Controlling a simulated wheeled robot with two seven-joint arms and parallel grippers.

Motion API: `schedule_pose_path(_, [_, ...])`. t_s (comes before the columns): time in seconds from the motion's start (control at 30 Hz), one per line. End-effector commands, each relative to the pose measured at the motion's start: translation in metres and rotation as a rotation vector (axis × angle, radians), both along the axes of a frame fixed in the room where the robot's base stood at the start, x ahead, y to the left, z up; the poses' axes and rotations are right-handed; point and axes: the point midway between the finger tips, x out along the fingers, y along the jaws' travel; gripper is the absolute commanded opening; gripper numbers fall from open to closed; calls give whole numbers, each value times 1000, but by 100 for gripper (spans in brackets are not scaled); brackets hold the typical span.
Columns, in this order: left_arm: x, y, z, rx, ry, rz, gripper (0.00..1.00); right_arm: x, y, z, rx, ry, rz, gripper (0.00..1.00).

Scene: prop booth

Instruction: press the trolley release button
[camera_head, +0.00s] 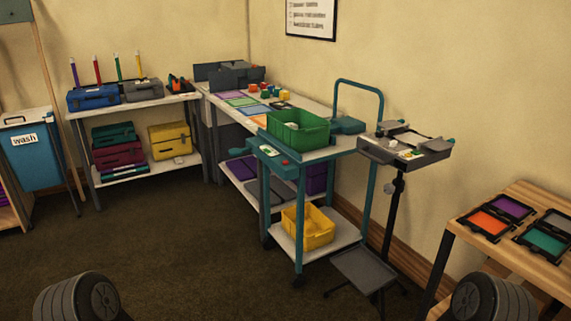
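The teal trolley (281,181) stands against the back wall, right of the middle of the head view. A small red button (285,162) is on the teal panel at its front top edge, next to a small white label (269,151). Whether the button is pressed in is too small to tell. A green crate (299,131) stands on the trolley top and a yellow crate (307,227) on its lower shelf. Neither of my grippers shows. Only dark rounded parts of my arms are at the bottom left and bottom right.
A thin stand with a grey tray (404,151) is close to the trolley's right. A wooden table (514,244) with colored panels is at the right. A shelf (148,107) with cases stands at the left. The dark floor (190,245) before the trolley is clear.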

Motion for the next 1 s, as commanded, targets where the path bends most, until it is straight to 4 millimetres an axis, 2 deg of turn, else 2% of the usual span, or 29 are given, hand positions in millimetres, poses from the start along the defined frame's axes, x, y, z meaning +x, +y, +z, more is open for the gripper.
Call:
schedule_pose_path(0.33, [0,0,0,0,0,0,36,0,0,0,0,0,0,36])
schedule_pose_path(0.77, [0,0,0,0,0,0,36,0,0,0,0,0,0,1])
schedule_pose_path(1.0, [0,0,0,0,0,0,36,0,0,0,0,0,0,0])
